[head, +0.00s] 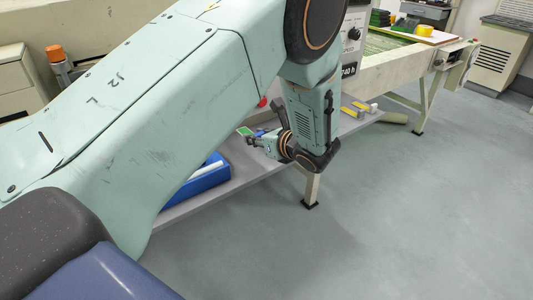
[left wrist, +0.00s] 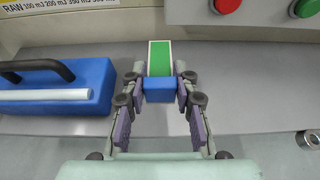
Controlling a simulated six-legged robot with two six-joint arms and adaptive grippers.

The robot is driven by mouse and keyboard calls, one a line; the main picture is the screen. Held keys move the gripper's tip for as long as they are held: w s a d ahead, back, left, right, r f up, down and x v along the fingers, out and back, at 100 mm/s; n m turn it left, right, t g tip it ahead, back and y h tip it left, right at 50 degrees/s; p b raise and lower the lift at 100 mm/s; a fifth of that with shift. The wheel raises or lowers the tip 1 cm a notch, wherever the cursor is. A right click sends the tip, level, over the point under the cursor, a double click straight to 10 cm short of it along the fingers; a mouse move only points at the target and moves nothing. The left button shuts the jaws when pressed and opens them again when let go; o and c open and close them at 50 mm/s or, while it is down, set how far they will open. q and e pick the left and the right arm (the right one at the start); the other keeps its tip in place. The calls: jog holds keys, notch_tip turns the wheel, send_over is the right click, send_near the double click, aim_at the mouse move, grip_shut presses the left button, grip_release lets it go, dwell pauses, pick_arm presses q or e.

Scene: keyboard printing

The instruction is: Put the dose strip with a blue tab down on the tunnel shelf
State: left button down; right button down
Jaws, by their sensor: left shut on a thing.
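The dose strip is a green panel with a pale border (left wrist: 159,58) and a blue tab (left wrist: 160,90) at its near end. It also shows small in the head view (head: 244,131). My left gripper (left wrist: 162,86) is shut on the blue tab, one finger on each side, with the green part pointing away from me. The strip is over the grey tunnel shelf (left wrist: 250,70); I cannot tell whether it touches it. In the head view my left gripper (head: 253,142) is over the shelf (head: 250,169), low beside the machine. My right gripper is not in view.
A blue block with a black handle (left wrist: 38,70) and a white roll (left wrist: 45,95) lies left of the strip on the shelf. Red and green buttons (left wrist: 306,8) are on the panel at the upper right. The shelf right of the strip is mostly clear.

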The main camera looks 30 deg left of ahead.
pick_arm(q)
send_over(260, 166)
notch_tip(260, 166, down, 4)
jog(key=shift+d+f+b, duration=0.1)
jog(key=shift+b, duration=0.3)
notch_tip(260, 166, down, 3)
jog(key=shift+s+f+b, duration=0.15)
jog(key=shift+b, duration=0.4)
jog(key=shift+w+f, duration=0.2)
jog(key=shift+s, duration=0.15)
jog(key=c, duration=1.4)
grip_release()
jog(key=o, duration=0.4)
jog(key=shift+f, duration=0.15)
jog(key=shift+c, duration=0.2)
